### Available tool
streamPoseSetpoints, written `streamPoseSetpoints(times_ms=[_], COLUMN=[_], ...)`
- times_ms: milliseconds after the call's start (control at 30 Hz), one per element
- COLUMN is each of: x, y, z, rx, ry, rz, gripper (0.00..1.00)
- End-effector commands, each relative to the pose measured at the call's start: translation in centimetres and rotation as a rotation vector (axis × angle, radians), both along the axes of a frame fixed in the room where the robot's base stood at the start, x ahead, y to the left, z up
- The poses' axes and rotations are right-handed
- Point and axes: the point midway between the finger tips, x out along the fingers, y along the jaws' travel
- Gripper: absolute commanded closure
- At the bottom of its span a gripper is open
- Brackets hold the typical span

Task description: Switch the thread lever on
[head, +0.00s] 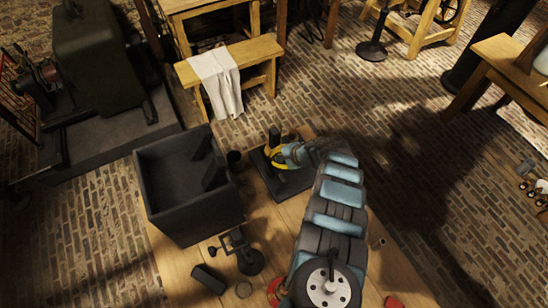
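A small device with a dark base plate (289,184) stands on the wooden table, with an upright black post (274,136) and a yellow curved part (271,153). I cannot pick out a thread lever for certain; it may be part of this device. My arm reaches from the lower right up to the device. My gripper (291,154) is at the device's right side, close against the yellow part. Its fingers are small and partly hidden, so I cannot tell whether they are open, shut or touching it.
A large open dark box (190,185) stands left of the device, with a small dark cup (234,159) between them. A black stand (248,260), a dark cylinder (209,278) and red items are nearer the front. A wooden bench (262,51) with a white cloth (218,80) stands behind.

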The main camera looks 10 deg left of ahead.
Motion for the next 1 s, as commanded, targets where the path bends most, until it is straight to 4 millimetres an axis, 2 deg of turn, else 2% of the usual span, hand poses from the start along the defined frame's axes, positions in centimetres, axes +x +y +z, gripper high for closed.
streamPoseSetpoints(times_ms=[200, 700, 1000], x=[0.0, 0.0, -0.5], y=[0.0, -0.1, -1.0], z=[1.0, 1.2, 2.6], rx=[0.0, 0.001, 0.0], ry=[0.0, -0.001, -0.002], rz=[0.0, 0.0, 0.001], gripper=[1.0, 1.0, 1.0])
